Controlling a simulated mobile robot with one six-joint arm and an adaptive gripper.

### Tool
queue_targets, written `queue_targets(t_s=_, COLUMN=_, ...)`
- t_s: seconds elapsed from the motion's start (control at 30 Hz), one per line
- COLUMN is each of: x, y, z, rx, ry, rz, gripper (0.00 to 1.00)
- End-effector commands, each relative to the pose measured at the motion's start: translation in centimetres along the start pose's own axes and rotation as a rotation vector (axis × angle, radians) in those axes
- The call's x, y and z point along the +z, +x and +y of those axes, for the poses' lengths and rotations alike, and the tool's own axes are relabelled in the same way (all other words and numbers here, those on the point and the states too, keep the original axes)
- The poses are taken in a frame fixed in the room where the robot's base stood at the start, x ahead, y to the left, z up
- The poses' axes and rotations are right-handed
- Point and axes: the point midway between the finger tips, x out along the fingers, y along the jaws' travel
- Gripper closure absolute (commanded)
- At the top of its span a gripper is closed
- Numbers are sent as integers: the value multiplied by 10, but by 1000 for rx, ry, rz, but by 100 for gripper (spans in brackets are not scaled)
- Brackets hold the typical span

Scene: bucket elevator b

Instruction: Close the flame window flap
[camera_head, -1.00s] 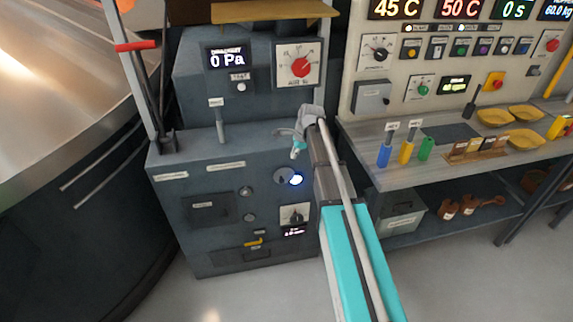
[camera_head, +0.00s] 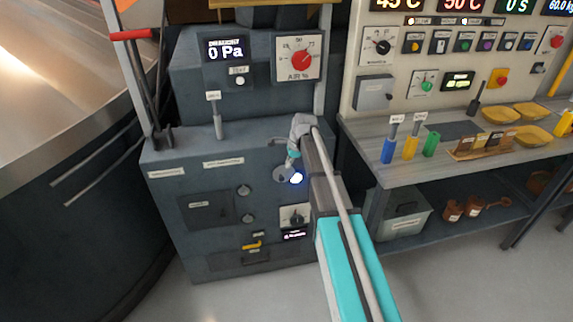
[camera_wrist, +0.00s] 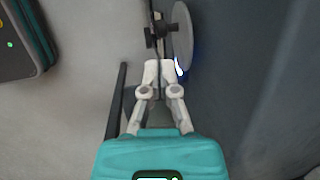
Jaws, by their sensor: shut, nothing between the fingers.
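The flame window flap, a grey round disc (camera_head: 280,174), is on the front of the dark grey cabinet (camera_head: 170,200), swung to the left of the round window. The window (camera_head: 297,178) glows blue-white and shows uncovered. In the wrist view the flap (camera_wrist: 183,35) stands edge-on, beside a dark bracket, with the glow (camera_wrist: 179,67) just below it. My gripper (camera_head: 291,162) is at the flap's upper right in the head view. In the wrist view my gripper (camera_wrist: 159,68) is shut and empty, its tips close to the flap and glow; I cannot tell whether they touch.
A black knob (camera_head: 294,216) and a small yellow handle (camera_head: 252,245) are lower on the cabinet front. A lever (camera_head: 217,120) stands on its top ledge. A workbench (camera_head: 360,145) is at the right. A large metal vessel (camera_head: 60,110) is at the left.

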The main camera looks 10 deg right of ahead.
Motion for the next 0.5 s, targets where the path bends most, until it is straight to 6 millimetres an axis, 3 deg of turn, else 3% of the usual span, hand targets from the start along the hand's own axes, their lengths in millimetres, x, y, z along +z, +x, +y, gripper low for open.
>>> queue_targets(t_s=0.5, x=-1, y=46, z=0, rx=0, ry=1, rz=0, gripper=100)
